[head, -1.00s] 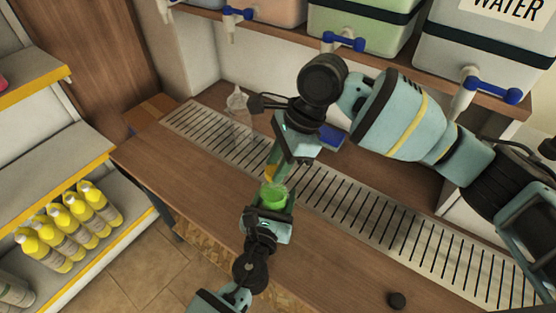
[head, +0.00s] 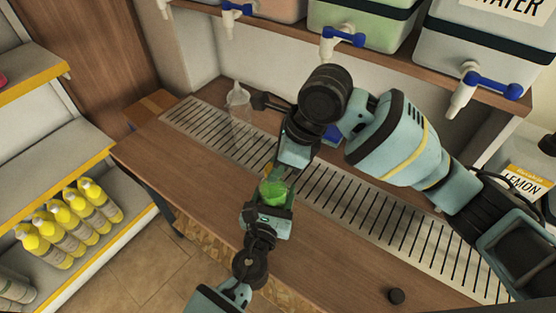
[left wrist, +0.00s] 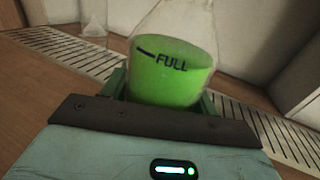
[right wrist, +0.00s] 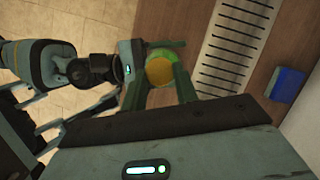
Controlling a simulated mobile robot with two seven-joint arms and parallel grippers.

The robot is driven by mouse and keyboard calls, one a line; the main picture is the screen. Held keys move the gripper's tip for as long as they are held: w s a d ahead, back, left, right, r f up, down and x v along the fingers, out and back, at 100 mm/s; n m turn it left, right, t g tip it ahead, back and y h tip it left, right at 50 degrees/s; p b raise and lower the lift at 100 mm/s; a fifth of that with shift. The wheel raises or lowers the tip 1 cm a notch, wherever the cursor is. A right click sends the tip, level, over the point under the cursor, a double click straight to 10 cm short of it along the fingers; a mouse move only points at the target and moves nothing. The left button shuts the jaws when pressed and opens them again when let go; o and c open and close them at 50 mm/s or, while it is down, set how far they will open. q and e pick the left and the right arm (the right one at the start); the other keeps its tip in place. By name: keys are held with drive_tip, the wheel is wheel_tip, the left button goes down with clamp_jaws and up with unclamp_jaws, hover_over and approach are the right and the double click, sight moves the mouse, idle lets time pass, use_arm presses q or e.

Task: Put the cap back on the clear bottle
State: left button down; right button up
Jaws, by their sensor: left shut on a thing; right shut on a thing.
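The clear bottle (left wrist: 178,62) holds green liquid up to its "FULL" mark. My left gripper (head: 270,200) is shut on it and holds it upright or nearly so in front of the counter's slatted grate. The bottle's green part shows in the head view (head: 273,191). My right gripper (right wrist: 159,88) is shut on a yellow-orange round cap (right wrist: 160,71), right above the bottle. In the head view the right gripper (head: 272,172) mostly hides the cap and bottle top. I cannot tell whether cap and neck touch.
An empty clear bottle (head: 238,104) stands on the grate (head: 400,232). A blue block (right wrist: 287,85) lies beyond the grate. A small black round piece (head: 397,296) lies on the counter. Drums with blue-handled taps (head: 344,38) overhang the back. Yellow bottles (head: 75,215) fill a left shelf.

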drive_tip(key=shift+s+m+t, duration=0.15)
drive_tip(key=shift+m+t, duration=0.15)
drive_tip(key=shift+m, duration=0.5)
drive_tip(key=o, duration=0.9)
drive_tip(key=shift+r, duration=2.3)
